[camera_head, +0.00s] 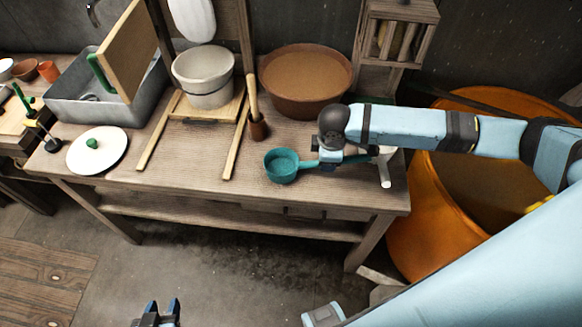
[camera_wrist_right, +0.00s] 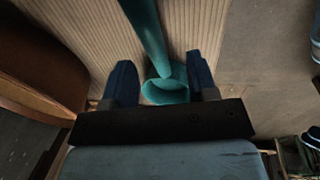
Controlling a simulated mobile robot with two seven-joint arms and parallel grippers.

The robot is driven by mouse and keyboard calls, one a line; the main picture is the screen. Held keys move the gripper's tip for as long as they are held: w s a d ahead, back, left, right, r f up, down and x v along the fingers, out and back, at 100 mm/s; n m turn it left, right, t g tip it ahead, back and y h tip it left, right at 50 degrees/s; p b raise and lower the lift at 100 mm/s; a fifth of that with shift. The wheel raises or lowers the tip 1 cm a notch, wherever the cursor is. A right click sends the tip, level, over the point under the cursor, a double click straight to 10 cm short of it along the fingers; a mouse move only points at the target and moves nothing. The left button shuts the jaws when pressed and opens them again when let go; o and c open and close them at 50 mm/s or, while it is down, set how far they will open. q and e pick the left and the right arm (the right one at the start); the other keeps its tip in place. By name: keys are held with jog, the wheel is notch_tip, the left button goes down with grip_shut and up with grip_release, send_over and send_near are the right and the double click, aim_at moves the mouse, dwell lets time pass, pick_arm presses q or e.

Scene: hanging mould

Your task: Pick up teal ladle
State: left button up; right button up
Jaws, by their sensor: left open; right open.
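The teal ladle (camera_head: 281,167) lies on the wooden table near its front right, bowl to the left and handle pointing right. In the right wrist view, the ladle's teal handle (camera_wrist_right: 147,35) comes down from the top, and a rounded teal part sits between the two open fingers of the right gripper (camera_wrist_right: 162,82). I cannot tell whether a finger touches it. My left gripper (camera_head: 161,306) is open and empty at the bottom edge, in front of the table.
A brown basin (camera_head: 305,105) stands behind the ladle and a wooden-handled tool (camera_head: 258,128) to its left. A small white cylinder (camera_head: 385,172) is right of my gripper. A large orange tub (camera_head: 410,235) stands beyond the table's right edge. The tabletop left of the ladle is partly clear.

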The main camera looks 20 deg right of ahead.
aim_at(317, 162)
jog(key=f, duration=0.2)
jog(key=w+f, duration=0.1)
jog(key=f, duration=0.2)
jog(key=shift+w+d, duration=0.15)
jog(key=shift+d, duration=0.05)
jog(key=shift+c, duration=0.5)
jog(key=shift+r, duration=0.1)
grip_shut()
